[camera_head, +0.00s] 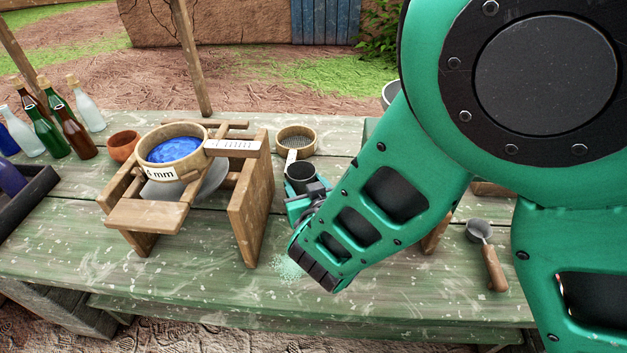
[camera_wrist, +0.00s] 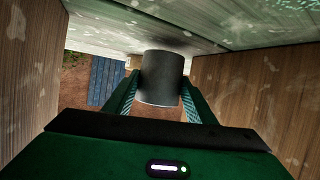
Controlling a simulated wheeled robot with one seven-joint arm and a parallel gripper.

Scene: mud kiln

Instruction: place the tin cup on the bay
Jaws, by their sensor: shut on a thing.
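The tin cup (camera_head: 300,176) is dark grey and upright in the head view, just right of the wooden stand. It also shows in the wrist view (camera_wrist: 162,76), between the two fingers. My gripper (camera_head: 306,194) is shut on the cup; its fingers also show in the wrist view (camera_wrist: 160,103). The arm hides much of the gripper in the head view. Wooden panels stand on both sides of the cup in the wrist view, apart from it. I cannot tell for certain which place is the bay.
The wooden stand (camera_head: 250,205) holds a sieve (camera_head: 172,143) with blue material. A smaller sieve (camera_head: 296,140) lies behind the cup. Several bottles (camera_head: 75,135) and a clay bowl (camera_head: 123,146) are left. A ladle (camera_head: 490,262) lies right. The table front (camera_head: 150,290) is mostly clear.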

